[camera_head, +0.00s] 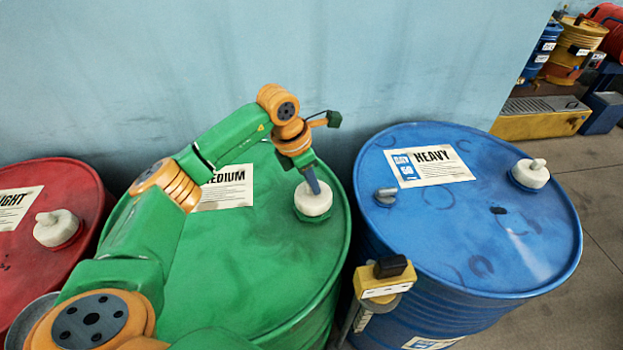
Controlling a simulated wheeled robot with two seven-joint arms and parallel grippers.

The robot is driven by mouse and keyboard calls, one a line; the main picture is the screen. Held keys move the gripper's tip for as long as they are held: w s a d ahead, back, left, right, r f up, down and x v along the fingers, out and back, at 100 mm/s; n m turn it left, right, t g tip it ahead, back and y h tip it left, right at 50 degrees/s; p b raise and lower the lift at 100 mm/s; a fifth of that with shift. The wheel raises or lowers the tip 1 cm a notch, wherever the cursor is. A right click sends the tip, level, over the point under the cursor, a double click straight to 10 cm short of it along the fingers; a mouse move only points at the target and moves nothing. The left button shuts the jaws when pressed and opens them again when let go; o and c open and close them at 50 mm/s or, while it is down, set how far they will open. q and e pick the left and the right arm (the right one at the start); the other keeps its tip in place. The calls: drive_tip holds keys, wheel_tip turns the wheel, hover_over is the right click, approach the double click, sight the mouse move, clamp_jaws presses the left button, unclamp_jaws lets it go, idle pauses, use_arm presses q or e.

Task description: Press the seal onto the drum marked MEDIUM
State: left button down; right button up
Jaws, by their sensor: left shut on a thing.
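The green drum (250,262) stands in the middle with a label reading MEDIUM (228,190), partly hidden behind my left arm. A white seal (313,199) sits over the opening at the right part of the drum's top. My left gripper (313,188) points down at the seal from above and is shut on its knob, which the fingers hide. I cannot tell whether the seal is fully seated. My right gripper is not in view.
A blue drum marked HEAVY (480,225) stands to the right with its own white seal (530,173). A red drum (50,225) with a white seal (57,228) stands to the left. A yellow and black device (385,278) stands between the green and blue drums. A wall is behind.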

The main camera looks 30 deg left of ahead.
use_arm(q)
drive_tip(key=shift+f+b, duration=0.3)
drive_tip(key=shift+f, duration=0.25)
drive_tip(key=shift+f, duration=0.15)
drive_tip(key=c, duration=0.7)
unclamp_jaws()
